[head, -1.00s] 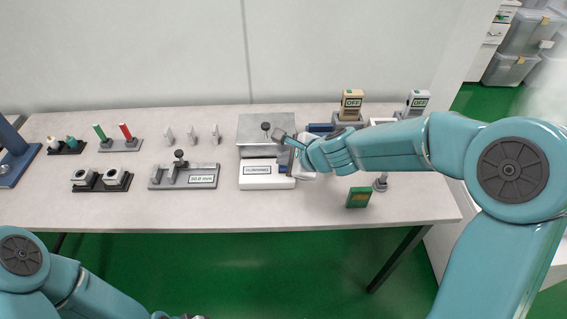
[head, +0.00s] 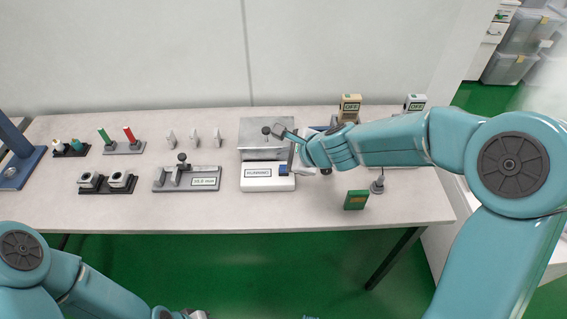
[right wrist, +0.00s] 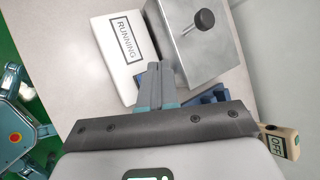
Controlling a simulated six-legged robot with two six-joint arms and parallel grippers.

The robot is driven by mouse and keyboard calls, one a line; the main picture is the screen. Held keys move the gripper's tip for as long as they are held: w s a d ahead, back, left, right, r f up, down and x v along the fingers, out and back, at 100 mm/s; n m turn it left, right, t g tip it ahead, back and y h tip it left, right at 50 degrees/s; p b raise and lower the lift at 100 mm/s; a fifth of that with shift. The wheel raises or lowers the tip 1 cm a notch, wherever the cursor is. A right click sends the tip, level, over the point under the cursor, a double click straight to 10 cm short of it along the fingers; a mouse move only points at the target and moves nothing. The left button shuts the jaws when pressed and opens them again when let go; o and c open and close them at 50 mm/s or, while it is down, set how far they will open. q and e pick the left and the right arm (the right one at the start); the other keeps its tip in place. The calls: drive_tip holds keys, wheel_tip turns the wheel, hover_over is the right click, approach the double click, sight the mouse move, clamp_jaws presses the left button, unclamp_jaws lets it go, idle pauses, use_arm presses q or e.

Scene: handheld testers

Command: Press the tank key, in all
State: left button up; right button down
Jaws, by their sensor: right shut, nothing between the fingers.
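The tank is a grey metal box (head: 262,145) with a black knob on its lid; it also shows in the right wrist view (right wrist: 198,42). In front of it lies a white unit (head: 262,184) whose label reads RUNNING, also in the right wrist view (right wrist: 120,55). A blue key (head: 284,169) sits at the unit's right end. My right gripper (head: 281,131) is shut and empty, above the tank's right side and apart from the key. In the right wrist view its fingers (right wrist: 154,70) hide the key. My left gripper (head: 190,314) barely shows at the bottom edge.
A green block (head: 355,200) is at the right front.

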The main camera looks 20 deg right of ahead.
drive_tip(key=shift+r+p, duration=1.55)
drive_tip(key=shift+r, duration=0.4)
drive_tip(key=shift+f, duration=0.1)
